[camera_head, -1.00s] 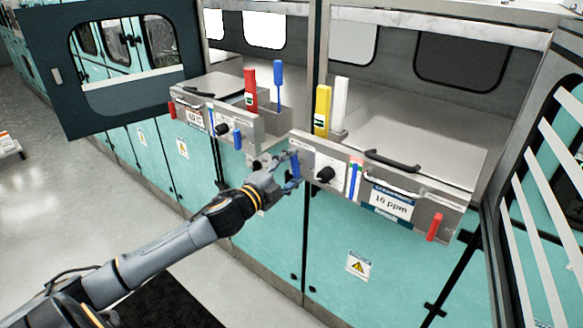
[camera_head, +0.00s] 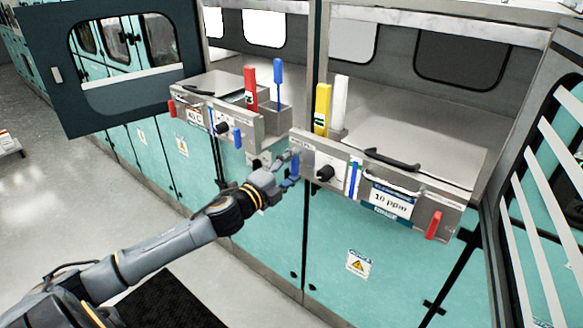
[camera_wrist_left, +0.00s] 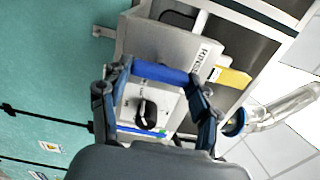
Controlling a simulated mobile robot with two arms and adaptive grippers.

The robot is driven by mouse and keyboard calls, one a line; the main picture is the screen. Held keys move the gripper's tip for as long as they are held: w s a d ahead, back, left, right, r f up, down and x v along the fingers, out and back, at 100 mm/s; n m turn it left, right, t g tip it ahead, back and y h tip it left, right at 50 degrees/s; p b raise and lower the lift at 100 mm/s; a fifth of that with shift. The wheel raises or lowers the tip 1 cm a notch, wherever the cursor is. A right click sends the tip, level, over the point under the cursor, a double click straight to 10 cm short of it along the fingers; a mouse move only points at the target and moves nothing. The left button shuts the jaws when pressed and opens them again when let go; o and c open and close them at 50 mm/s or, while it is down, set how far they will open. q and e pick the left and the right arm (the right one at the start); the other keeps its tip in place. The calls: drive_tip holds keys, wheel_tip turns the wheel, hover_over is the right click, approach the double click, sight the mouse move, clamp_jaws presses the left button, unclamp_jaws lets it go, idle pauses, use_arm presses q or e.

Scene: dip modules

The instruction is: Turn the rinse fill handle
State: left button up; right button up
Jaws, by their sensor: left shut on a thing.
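The blue rinse fill handle (camera_head: 295,166) is at the left end of the right module's steel front panel (camera_head: 313,150). In the left wrist view the handle (camera_wrist_left: 160,72) is a blue bar spanning the space between the two fingers, near the panel's RINSE lettering. My left gripper (camera_head: 285,172) is shut on this handle, with a finger at each end of the bar in the wrist view (camera_wrist_left: 160,76). The gripper hides part of the handle in the head view. My right gripper is in neither current view.
A black knob (camera_head: 325,173) and a blue level strip (camera_head: 353,178) are right of the handle. A red handle (camera_head: 434,225) is at the panel's far right. The left module (camera_head: 245,128) has its own blue handle (camera_head: 237,138). Yellow (camera_head: 322,108) and white (camera_head: 341,100) uprights stand behind.

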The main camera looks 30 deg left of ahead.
use_arm(q)
drive_tip(key=o, duration=1.1)
drive_tip(key=shift+o, duration=0.2)
drive_tip(key=shift+s+f, duration=0.1)
drive_tip(key=shift+s, duration=0.4)
drive_tip(key=s, duration=1.1)
drive_tip(key=shift+a, duration=0.45)
